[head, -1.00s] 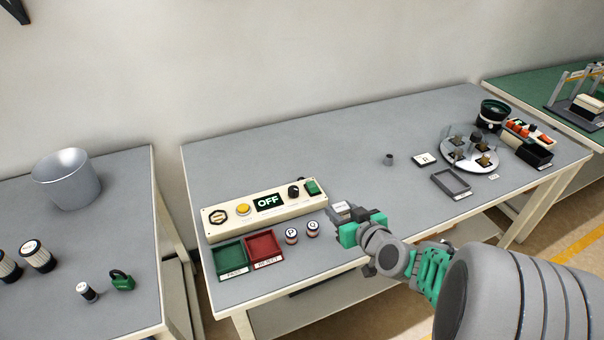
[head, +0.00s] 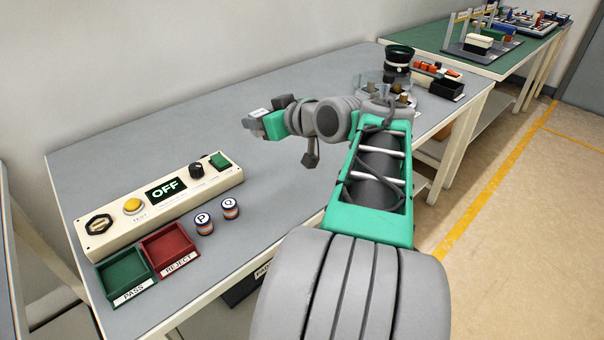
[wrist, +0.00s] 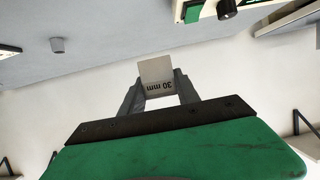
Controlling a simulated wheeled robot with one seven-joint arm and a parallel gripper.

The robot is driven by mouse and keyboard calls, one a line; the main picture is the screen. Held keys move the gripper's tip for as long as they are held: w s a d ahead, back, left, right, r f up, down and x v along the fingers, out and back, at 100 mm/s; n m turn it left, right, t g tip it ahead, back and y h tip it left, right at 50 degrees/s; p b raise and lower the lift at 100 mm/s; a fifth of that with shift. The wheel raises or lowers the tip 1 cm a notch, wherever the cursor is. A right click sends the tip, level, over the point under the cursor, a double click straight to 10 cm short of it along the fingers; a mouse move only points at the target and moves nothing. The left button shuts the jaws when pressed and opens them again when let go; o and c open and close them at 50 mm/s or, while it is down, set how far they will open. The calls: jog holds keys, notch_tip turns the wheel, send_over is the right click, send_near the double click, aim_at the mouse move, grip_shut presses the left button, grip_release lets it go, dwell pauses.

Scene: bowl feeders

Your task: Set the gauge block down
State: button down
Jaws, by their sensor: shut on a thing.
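The gauge block (wrist: 157,70) is a pale grey block marked "30 mm" in the wrist view, held between the two grey fingers. In the head view its light top (head: 259,112) shows at the tip of my gripper (head: 252,122). My gripper is shut on the block and appears to hold it above the grey worktable (head: 290,85). The block's lower part is mostly hidden by the fingers.
A control panel (head: 160,207) reading OFF, a green PASS tray (head: 126,278), a red REJECT tray (head: 168,252) and two small cylinders (head: 203,223) stand at the left. A bowl feeder (head: 398,60) stands at the back right. The table's middle is clear.

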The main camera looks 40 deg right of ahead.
jog(key=d, duration=0.2)
jog(key=b, duration=0.2)
send_over(302, 148)
notch_tip(302, 148, down, 9)
jog(key=shift+s+a+f, duration=0.15)
jog(key=shift+f, duration=0.05)
notch_tip(302, 148, down, 3)
jog(key=shift+f+b, duration=0.25)
jog(key=shift+b, duration=0.1)
jog(key=c, duration=0.9)
grip_release()
